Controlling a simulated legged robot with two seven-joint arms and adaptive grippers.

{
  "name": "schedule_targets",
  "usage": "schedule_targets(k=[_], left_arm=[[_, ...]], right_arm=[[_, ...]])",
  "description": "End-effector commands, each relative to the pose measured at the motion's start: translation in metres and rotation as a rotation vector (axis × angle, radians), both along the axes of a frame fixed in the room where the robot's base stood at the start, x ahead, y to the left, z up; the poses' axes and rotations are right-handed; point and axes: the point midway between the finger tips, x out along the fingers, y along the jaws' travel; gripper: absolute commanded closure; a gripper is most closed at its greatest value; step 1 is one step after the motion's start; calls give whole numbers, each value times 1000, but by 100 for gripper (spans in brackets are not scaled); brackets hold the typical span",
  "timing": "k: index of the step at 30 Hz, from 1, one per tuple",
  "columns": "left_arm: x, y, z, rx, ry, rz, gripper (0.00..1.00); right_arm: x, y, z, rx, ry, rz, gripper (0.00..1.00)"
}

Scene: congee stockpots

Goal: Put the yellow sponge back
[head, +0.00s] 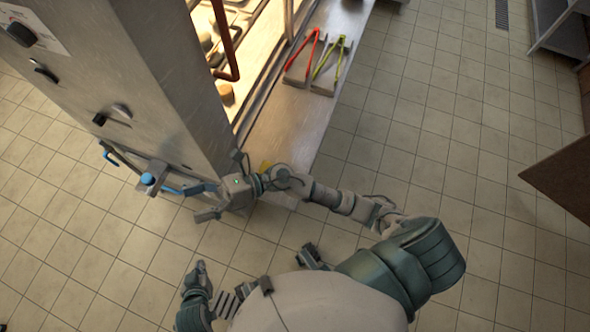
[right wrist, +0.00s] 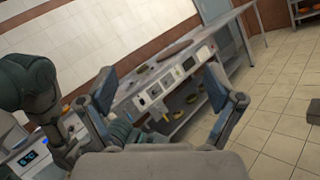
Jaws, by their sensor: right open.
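A small yellow patch, probably the yellow sponge (head: 265,166), shows at the counter's near end in the head view. My right forearm partly hides it. My right gripper (head: 204,203) is open, beyond that patch to the left, in front of the steel cabinet's lower part. In the right wrist view its two blue-padded fingers (right wrist: 168,98) are spread, with nothing held between them. My left arm (head: 195,295) is low in the head view, beside my body; its jaws cannot be made out clearly. I cannot identify the sponge in the right wrist view.
A tall steel cabinet (head: 135,75) with knobs stands left. A blue-knobbed fitting (head: 148,179) projects near my right gripper. Red tongs (head: 304,54) and green tongs (head: 328,60) lie on holders on the steel counter (head: 300,120). Tiled floor (head: 430,130) to the right is clear.

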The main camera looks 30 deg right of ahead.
Motion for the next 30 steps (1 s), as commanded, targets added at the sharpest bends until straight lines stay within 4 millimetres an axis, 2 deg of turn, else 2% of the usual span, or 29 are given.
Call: schedule_targets(k=[1, 2, 4, 5, 6, 8, 9, 11, 12, 15, 19, 22, 30], left_arm=[[0, 0, 0, 0, 0, 0, 100], [0, 0, 0, 0, -1, 0, 100], [0, 0, 0, 0, -1, 0, 100], [0, 0, 0, 0, -1, 0, 100], [0, 0, 0, 0, -1, 0, 100], [0, 0, 0, 0, -1, 0, 100], [0, 0, 0, 0, -1, 0, 100], [0, 0, 0, 0, -1, 0, 100], [0, 0, 0, -1, -1, 1, 100], [0, 0, 0, -2, -1, 0, 100], [0, 0, 0, -2, -1, 0, 100], [0, -1, 0, -2, -1, 0, 100], [0, -1, 1, -2, -1, 0, 100]], right_arm=[[16, -23, 15, 188, 233, -95, 8], [29, -40, 20, 302, 378, -152, 8], [58, -89, 10, 557, 724, -283, 8], [68, -111, -4, 662, 874, -338, 8], [75, -139, -28, 799, 1074, -413, 8], [75, -178, -76, 997, 1370, -523, 8], [66, -199, -110, 1117, 1555, -596, 8], [43, -222, -158, 1273, 1801, -698, 8], [24, -231, -185, 1358, 1940, -761, 8], [-22, -242, -233, 1515, 2207, -890, 8], [-62, -245, -261, 1613, 2389, -994, 8], [-72, -245, -266, 1636, 2434, -1018, 8], [-72, -244, -266, 1633, 2434, -1020, 8]])
